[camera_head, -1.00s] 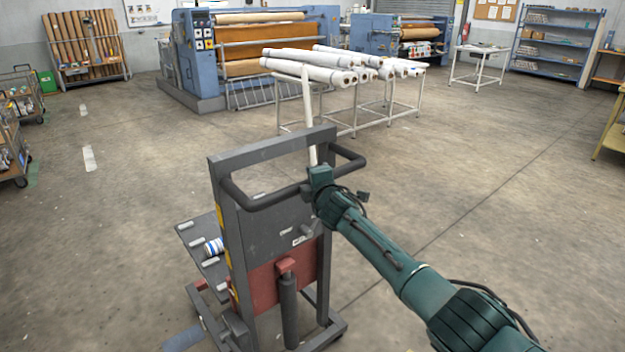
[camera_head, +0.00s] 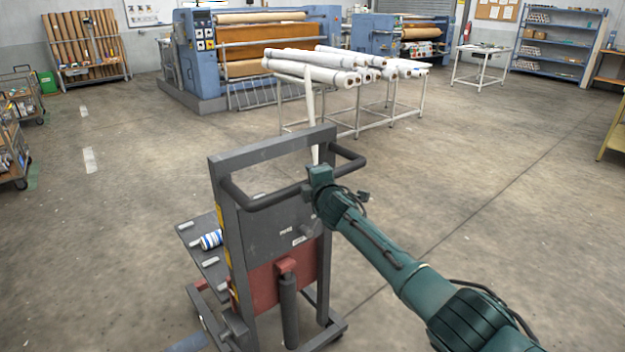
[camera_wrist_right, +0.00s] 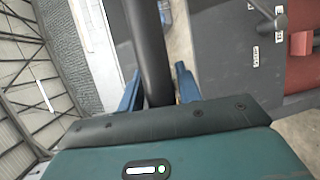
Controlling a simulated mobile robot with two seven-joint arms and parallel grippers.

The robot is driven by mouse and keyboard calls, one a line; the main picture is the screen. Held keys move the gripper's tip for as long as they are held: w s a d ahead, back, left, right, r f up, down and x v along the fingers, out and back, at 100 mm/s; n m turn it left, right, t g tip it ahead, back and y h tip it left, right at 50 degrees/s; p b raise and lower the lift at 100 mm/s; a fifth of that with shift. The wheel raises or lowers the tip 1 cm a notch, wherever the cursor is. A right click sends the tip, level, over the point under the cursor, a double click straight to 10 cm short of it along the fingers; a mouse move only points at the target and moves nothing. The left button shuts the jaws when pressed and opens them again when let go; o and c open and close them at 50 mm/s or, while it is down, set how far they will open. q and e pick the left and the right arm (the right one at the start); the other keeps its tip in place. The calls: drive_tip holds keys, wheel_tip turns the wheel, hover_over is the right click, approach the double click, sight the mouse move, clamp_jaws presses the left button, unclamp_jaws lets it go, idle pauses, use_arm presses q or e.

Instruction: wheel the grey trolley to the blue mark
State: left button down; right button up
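The grey trolley (camera_head: 270,228) stands upright just in front of me, its black handle bar (camera_head: 262,203) facing me. My right gripper (camera_head: 312,190) is at the right part of this bar. In the right wrist view the bar (camera_wrist_right: 150,55) runs between my two blue fingers (camera_wrist_right: 155,92), which close around it. A blue and white striped cylinder (camera_head: 211,240) lies on the trolley's low deck (camera_head: 190,232). A blue patch (camera_head: 187,343) shows on the floor at the bottom edge, left of the trolley and partly cut off; it may be the mark. My left gripper is out of view.
A table with white rolls (camera_head: 318,68) stands beyond the trolley, with a thin pale upright (camera_head: 311,110) before it. A blue calender press (camera_head: 200,58) is behind. Racks and carts (camera_head: 12,150) line the left. Floor left and right of the trolley is open.

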drive_tip(key=shift+o, duration=1.2)
drive_tip(key=shift+p+v, duration=0.65)
drive_tip(key=shift+v, duration=0.15)
use_arm(q)
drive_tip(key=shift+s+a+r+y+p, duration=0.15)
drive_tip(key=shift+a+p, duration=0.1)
drive_tip(key=shift+p, duration=0.15)
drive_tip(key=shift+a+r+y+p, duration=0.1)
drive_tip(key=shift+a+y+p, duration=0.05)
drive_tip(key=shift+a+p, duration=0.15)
use_arm(e)
drive_tip(key=v, duration=1.1)
drive_tip(key=shift+s, duration=0.25)
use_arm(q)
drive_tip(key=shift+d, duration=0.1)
